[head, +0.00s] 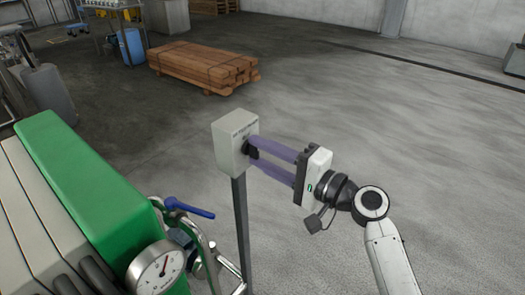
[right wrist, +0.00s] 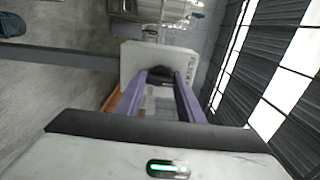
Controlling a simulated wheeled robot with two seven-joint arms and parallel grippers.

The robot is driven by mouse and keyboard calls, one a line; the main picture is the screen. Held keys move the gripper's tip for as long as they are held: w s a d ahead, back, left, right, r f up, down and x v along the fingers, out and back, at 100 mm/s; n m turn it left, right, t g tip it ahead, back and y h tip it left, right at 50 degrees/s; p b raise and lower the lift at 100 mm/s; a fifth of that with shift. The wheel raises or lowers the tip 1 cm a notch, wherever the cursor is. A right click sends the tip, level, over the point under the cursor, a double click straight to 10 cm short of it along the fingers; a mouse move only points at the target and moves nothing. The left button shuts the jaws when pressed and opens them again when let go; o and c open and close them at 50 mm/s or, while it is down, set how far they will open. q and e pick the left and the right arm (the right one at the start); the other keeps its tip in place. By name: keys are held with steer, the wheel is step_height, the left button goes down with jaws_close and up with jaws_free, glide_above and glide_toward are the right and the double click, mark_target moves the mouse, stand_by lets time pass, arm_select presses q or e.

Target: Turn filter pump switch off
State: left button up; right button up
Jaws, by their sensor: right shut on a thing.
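The filter pump switch is a grey box (head: 232,145) on a thin post (head: 241,225), with lettering on its face too small to read. A black knob (head: 252,150) sticks out of that face. My right gripper (head: 254,152) reaches in from the right with its two purple fingers at the knob, shut on it. In the right wrist view the fingers (right wrist: 162,82) close in on the dark knob (right wrist: 161,74) in front of the pale box (right wrist: 130,62). The fingers partly hide the knob, and its exact setting cannot be told. My left gripper is not in view.
A green and cream filter press (head: 75,180) with a round gauge (head: 156,267) and a blue-handled valve (head: 190,208) stands close at the left of the post. Stacked timber (head: 203,68) lies behind. The floor to the right is clear.

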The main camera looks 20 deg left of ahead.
stand_by(0.4)
steer(key=o, duration=1.1)
steer(key=shift+c, duration=0.2)
steer(key=b+v, duration=0.1)
steer(key=v, duration=0.9)
steer(key=shift+d, duration=0.15)
steer(key=shift+s, duration=0.1)
steer(key=s+d+f+t+h, duration=0.1)
steer(key=s+d+f+h, duration=0.15)
steer(key=f, duration=0.45)
steer(key=s+d+f+t+h, duration=0.1)
steer(key=d+f+h, duration=0.15)
steer(key=f, duration=0.55)
steer(key=s+d+f+t+h, duration=0.1)
steer(key=d+f+h, duration=0.1)
steer(key=d+f, duration=0.35)
steer(key=s+d+f+n+h, duration=0.3)
steer(key=s+d+f, duration=0.3)
steer(key=s+f, duration=0.2)
steer(key=s+d+f+n+h, duration=0.3)
steer(key=s+d+f, duration=0.3)
steer(key=s, duration=0.4)
steer(key=shift+s+d+f+g+h, duration=0.3)
steer(key=shift+d+f+h, duration=0.1)
steer(key=shift+f+h, duration=0.45)
